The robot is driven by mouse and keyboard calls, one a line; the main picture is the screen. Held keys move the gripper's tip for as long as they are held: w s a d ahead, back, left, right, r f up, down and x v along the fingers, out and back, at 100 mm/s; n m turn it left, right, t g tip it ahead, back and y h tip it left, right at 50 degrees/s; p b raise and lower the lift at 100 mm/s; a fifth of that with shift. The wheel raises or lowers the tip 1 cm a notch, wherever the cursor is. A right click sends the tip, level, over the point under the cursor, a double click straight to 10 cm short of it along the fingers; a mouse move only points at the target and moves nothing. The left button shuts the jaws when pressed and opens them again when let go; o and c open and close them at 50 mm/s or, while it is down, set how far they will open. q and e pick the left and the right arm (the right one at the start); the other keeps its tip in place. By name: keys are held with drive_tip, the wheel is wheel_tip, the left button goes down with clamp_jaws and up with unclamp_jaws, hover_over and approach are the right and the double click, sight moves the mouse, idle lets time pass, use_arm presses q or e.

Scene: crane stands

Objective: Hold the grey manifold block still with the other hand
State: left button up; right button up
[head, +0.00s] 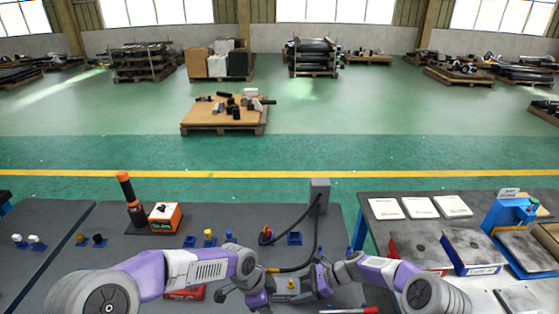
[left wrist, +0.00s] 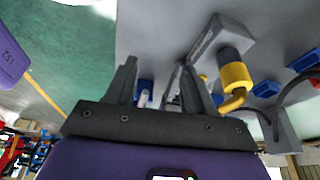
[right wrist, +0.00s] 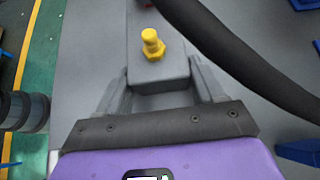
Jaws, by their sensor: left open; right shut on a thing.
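The grey manifold block (right wrist: 158,70) sits between the two fingers of my right gripper (right wrist: 158,78), which is shut on it. A yellow fitting (right wrist: 152,44) stands on its top. In the head view the block (head: 291,285) is low in the middle, partly hidden by my arms. My left gripper (left wrist: 157,68) is open. In the left wrist view a grey block (left wrist: 222,38) lies beyond and to the right of its fingers, with a black and yellow fitting (left wrist: 237,75) close by. I see nothing between the left fingers that they hold.
A black hose (right wrist: 235,45) runs close by the right gripper and up to a grey post (head: 319,195). Blue holders (head: 294,239) stand on the grey bench. A second bench (head: 385,232) is at right.

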use_arm(q)
drive_tip(key=m, duration=0.1)
approach(270, 270)
wheel_tip(270, 270, down, 3)
drive_tip(key=a, duration=0.1)
drive_tip(key=shift+m+g, duration=0.3)
drive_tip(key=shift+w+x, duration=0.2)
drive_tip(key=shift+x, duration=1.95)
drive_tip(key=shift+w+x, duration=0.15)
drive_tip(key=shift+x, duration=2)
drive_tip(key=c, duration=0.9)
drive_tip(key=shift+r, duration=0.1)
drive_tip(key=shift+c, duration=0.4)
drive_tip(key=shift+r, duration=0.15)
drive_tip(key=shift+r, duration=2.3)
